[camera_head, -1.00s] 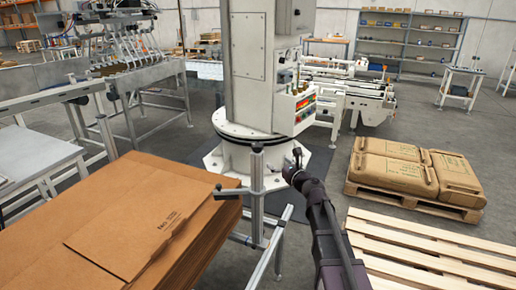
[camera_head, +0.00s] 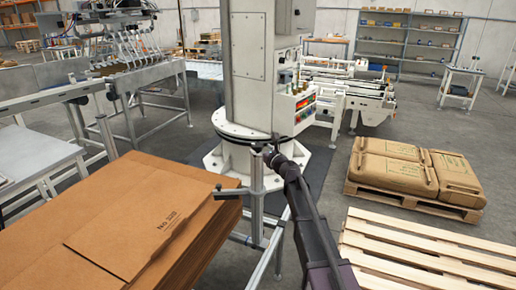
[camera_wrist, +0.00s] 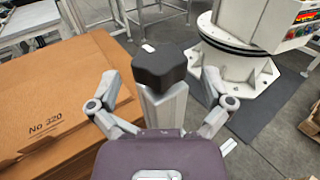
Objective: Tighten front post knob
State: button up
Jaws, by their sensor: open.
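The front post (camera_head: 257,182) is a grey upright at the right edge of the cardboard stack, with a side bar reaching left over the cardboard. In the wrist view the post (camera_wrist: 165,108) stands upright between my fingers, with a black block-like cap (camera_wrist: 160,66) on its top. I cannot tell whether this cap is the knob. My gripper (camera_head: 268,152) is at the post's top in the head view. In the wrist view my gripper (camera_wrist: 160,82) is open, one finger on each side of the post, with visible gaps. The post's lower part is hidden by my gripper's body.
The cardboard stack (camera_head: 120,205) lies to the left of the post. The white column base (camera_head: 235,155) stands behind. A pallet of brown sacks (camera_head: 395,170) and an empty wooden pallet (camera_head: 410,250) are on the right. Grey floor lies between.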

jog(key=shift+x, duration=0.95)
jog(key=c, duration=1)
